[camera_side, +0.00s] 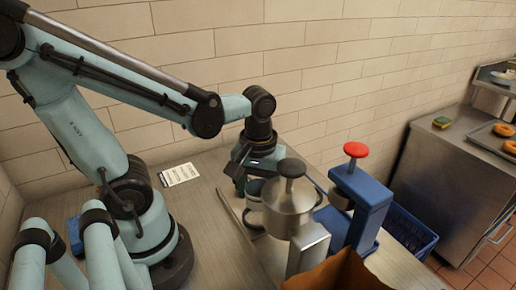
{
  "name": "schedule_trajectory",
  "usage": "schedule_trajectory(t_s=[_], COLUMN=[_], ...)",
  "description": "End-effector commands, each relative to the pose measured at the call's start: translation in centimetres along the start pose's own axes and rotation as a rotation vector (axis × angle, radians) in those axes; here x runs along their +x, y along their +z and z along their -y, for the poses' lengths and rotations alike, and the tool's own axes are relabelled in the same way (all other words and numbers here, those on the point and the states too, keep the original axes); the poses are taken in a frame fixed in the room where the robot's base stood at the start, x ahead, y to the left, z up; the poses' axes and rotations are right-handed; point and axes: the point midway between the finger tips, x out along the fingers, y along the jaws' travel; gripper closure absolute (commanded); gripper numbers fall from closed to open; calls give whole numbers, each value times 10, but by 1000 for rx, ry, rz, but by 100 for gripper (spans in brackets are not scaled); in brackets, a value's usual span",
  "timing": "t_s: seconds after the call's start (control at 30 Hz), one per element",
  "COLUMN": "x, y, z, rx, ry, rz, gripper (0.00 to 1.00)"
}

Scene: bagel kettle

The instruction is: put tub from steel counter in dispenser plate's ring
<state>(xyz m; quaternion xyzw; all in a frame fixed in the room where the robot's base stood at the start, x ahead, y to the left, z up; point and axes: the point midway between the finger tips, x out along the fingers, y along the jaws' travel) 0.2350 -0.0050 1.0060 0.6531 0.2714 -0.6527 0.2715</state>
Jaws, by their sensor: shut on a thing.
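My gripper (254,174) points down just left of and behind the steel dispenser (289,207), which has a black knob on top. It is shut on a pale tub (254,188), held upright as far as I can tell. The dispenser's body hides the right part of the tub. Below the tub, a round pale and dark edge (254,222) shows at the dispenser's foot; it may be the plate's ring. I cannot tell whether the tub touches it.
A blue press (364,200) with a red knob stands right of the dispenser. A brown box (335,272) is in front. A blue crate (411,230) is beyond the counter edge. A white card (180,174) lies on the steel counter (212,240), whose left part is mostly clear.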

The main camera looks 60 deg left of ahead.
Motion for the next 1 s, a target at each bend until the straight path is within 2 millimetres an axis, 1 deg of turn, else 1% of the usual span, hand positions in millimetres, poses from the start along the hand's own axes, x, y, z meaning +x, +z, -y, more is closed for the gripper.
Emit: schedule_trajectory(t_s=[0.27, 0.5, 0.6, 1.0], x=[13, 35, 41, 45], y=[0, -1, 0, 0], z=[0, 0, 0, 0], rx=[0, 0, 0, 0], ry=[0, 0, 0, 0], rz=[0, 0, 0, 0], gripper=[67, 67, 67, 67])
